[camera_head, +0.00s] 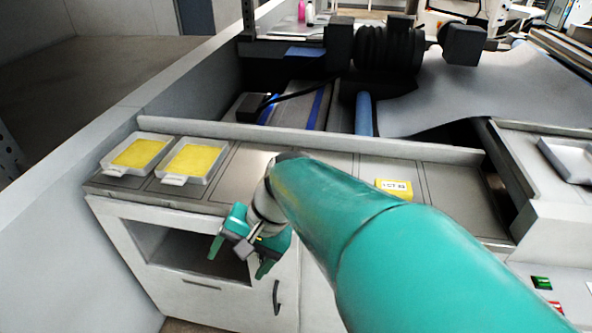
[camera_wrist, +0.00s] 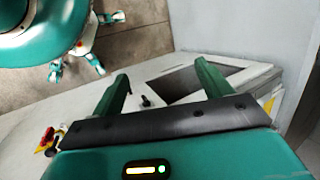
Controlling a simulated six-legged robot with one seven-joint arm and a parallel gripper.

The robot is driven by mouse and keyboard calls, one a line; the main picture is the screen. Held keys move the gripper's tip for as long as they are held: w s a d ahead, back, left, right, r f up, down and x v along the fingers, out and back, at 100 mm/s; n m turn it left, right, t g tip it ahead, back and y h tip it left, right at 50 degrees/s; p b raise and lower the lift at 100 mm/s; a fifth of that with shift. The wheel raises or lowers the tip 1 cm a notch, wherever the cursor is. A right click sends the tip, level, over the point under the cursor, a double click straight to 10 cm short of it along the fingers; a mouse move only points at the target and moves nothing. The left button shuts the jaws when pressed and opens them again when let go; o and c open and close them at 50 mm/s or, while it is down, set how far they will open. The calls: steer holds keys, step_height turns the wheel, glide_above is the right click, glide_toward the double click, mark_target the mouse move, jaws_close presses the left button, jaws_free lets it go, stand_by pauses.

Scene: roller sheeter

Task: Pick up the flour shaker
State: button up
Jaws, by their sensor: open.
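I cannot make out a flour shaker in either view. My gripper (camera_head: 240,262) is open and empty in front of the white cabinet, near the open compartment (camera_head: 165,243) under the worktop. In the wrist view, the two green fingers of my gripper (camera_wrist: 163,72) stand wide apart with nothing between them. Beyond them is the pale cabinet front with the dark compartment opening (camera_wrist: 190,81). My arm hides part of the worktop and cabinet in the head view.
Two trays with yellow contents (camera_head: 138,153) (camera_head: 195,160) stand on the worktop's left end. A yellow label card (camera_head: 394,188) lies right of my arm. A grey tray (camera_head: 570,158) is at the far right. The sheeter's grey sheet (camera_head: 480,92) lies behind. Tiled floor (camera_wrist: 130,40) shows in the wrist view.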

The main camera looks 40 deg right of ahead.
steer(key=d+m+t+h, duration=0.1)
steer(key=d+m+t, duration=0.4)
steer(key=d+m, duration=0.3)
steer(key=d+f+m+t+h, duration=0.1)
steer(key=d+m+t, duration=0.4)
steer(key=d+m, duration=0.3)
steer(key=w+d+f+m+t, duration=0.1)
steer(key=d+m+t, duration=0.3)
steer(key=d+m, duration=0.4)
steer(key=shift+d+m+t+h, duration=0.2)
steer(key=shift+d, duration=1.35)
steer(key=shift+d+m+t+h, duration=0.2)
steer(key=shift+d, duration=1.3)
steer(key=w, duration=0.5)
steer(key=w+a, duration=0.1)
steer(key=w, duration=0.2)
steer(key=shift+w, duration=0.1)
steer(key=w, duration=0.3)
steer(key=w+a, duration=0.1)
steer(key=w, duration=0.1)
steer(key=shift+w+f, duration=0.1)
steer(key=shift+f, duration=0.05)
steer(key=c, duration=1.1)
steer(key=shift+c, duration=0.4)
